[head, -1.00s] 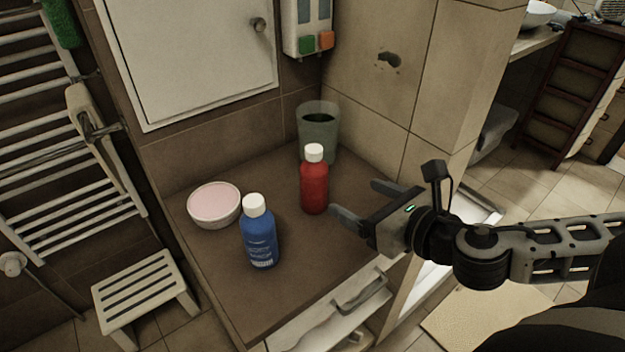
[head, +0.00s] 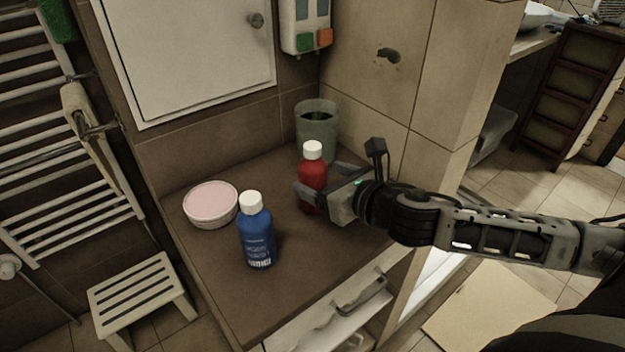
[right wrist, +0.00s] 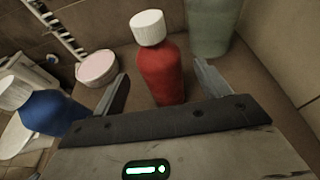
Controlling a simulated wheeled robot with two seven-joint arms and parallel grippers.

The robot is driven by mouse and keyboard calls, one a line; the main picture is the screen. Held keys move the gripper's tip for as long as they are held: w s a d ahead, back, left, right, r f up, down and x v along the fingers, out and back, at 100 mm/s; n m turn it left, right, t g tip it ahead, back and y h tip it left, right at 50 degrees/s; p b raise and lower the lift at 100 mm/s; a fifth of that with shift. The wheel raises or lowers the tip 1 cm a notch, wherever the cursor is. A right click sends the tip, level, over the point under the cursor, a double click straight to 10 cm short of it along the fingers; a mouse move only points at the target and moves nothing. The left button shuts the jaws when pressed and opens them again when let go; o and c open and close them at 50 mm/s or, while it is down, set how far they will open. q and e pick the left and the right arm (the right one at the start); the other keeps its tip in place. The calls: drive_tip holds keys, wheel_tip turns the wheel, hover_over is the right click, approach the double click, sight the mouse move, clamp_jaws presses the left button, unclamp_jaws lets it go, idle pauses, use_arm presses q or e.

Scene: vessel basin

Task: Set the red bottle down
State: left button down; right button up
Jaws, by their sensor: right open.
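The red bottle (head: 312,180) with a white cap stands upright on the brown countertop (head: 290,290). My right gripper (head: 318,186) has come in from the right and is open around the bottle. In the right wrist view the red bottle (right wrist: 161,72) stands between the two spread fingers of the gripper (right wrist: 160,90), with a gap on each side. The finger on the near side hides part of the bottle's lower body in the head view. My left gripper is not in view.
A blue bottle (head: 257,236) stands front left of the red one, and a pink-topped round tub (head: 211,203) is farther left. A grey-green cup (head: 317,128) stands close behind the red bottle by the tiled wall. The front counter is clear.

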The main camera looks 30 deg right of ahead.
drive_tip(key=x, duration=0.3)
drive_tip(key=p+x, duration=0.1)
drive_tip(key=shift+w+r, duration=0.2)
drive_tip(key=shift+w, duration=0.2)
drive_tip(key=shift+w+a+f, duration=0.1)
drive_tip(key=shift+w+f, duration=0.1)
drive_tip(key=shift+w, duration=0.3)
drive_tip(key=c, duration=1.3)
drive_tip(key=shift+o, duration=0.2)
